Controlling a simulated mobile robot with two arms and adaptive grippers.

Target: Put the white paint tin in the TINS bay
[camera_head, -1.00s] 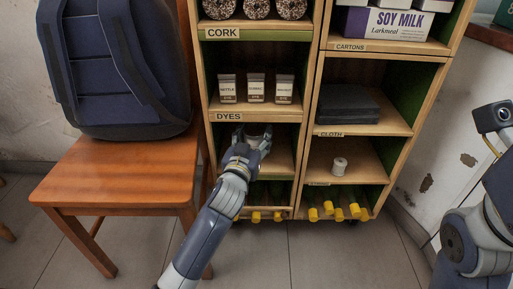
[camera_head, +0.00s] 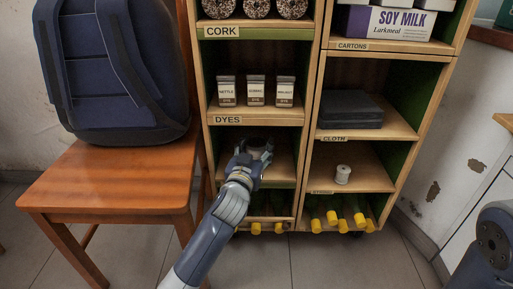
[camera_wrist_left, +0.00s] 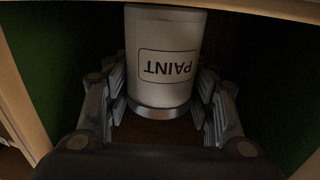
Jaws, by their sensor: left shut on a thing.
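The white paint tin (camera_wrist_left: 165,50) fills the upper middle of the left wrist view, its PAINT label upside down in that picture. My left gripper (camera_wrist_left: 165,100) has its fingers on both sides of the tin and is shut on it. In the head view my left gripper (camera_head: 256,148) is inside the bay below the DYES label, where gripper and arm mostly hide the tin. I cannot tell whether the tin touches the bay floor. No TINS label is readable. My right gripper is out of view.
The shelf unit has labelled bays: CORK (camera_head: 223,31), DYES (camera_head: 228,120), CARTONS (camera_head: 352,45) and CLOTH (camera_head: 334,138). A white spool (camera_head: 342,174) stands in the bay right of my gripper. Yellow-capped bottles (camera_head: 332,217) lie below. A chair (camera_head: 110,185) with a backpack (camera_head: 110,75) stands left.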

